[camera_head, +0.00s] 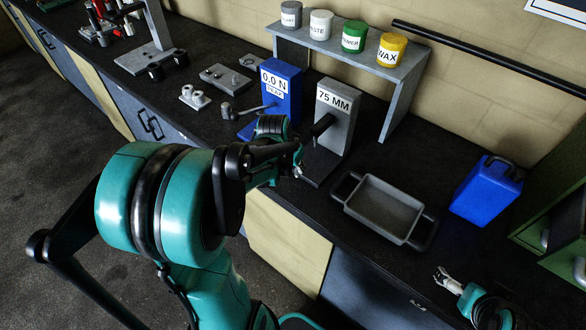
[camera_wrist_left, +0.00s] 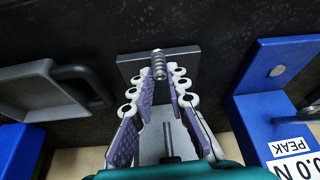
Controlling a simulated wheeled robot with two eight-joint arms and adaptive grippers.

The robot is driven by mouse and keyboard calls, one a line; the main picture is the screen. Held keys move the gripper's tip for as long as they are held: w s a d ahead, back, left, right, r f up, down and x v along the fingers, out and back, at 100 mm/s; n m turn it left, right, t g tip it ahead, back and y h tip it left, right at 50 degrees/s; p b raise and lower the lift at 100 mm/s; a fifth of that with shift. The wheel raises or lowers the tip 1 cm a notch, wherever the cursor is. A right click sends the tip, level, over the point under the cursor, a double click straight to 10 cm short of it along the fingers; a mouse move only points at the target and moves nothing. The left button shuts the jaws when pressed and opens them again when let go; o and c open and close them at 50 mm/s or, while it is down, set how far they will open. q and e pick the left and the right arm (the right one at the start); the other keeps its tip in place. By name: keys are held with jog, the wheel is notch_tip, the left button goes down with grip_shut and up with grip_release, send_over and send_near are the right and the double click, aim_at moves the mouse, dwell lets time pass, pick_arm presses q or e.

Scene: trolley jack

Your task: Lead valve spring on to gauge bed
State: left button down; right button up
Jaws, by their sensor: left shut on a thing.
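The valve spring (camera_wrist_left: 159,65) is a small grey coil. In the left wrist view it stands out between the fingertips of my left gripper (camera_wrist_left: 158,78), which is shut on it. Behind it in that view is the flat grey bed (camera_wrist_left: 128,70) of the gauge; I cannot tell whether the spring touches it. In the head view my left gripper (camera_head: 299,172) is low in front of the grey gauge (camera_head: 334,112) marked 75 MM, and the spring is too small to make out. My right gripper (camera_head: 440,275) is at the lower right, empty, its fingers apart.
The blue gauge (camera_head: 279,92) reading 0.0 N stands left of the grey one, with a lever. A grey tray (camera_head: 384,206) lies to the right, with a blue can (camera_head: 486,190) beyond. A shelf (camera_head: 350,52) with several tubs stands behind. Bench around the tray is clear.

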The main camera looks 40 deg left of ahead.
pick_arm(q)
jog(key=shift+w+d+f+b, duration=0.1)
jog(key=shift+w+f+b, duration=0.2)
jog(key=shift+w, duration=1.2)
jog(key=shift+w+d+f+b, duration=0.15)
jog(key=shift+w+b, duration=0.2)
jog(key=shift+w, duration=1.2)
jog(key=shift+w+d+f+b, duration=0.1)
jog(key=shift+w+b, duration=0.25)
jog(key=shift+w, duration=1.15)
jog(key=shift+f, duration=0.15)
jog(key=c, duration=1.4)
grip_release()
jog(key=v, duration=1.2)
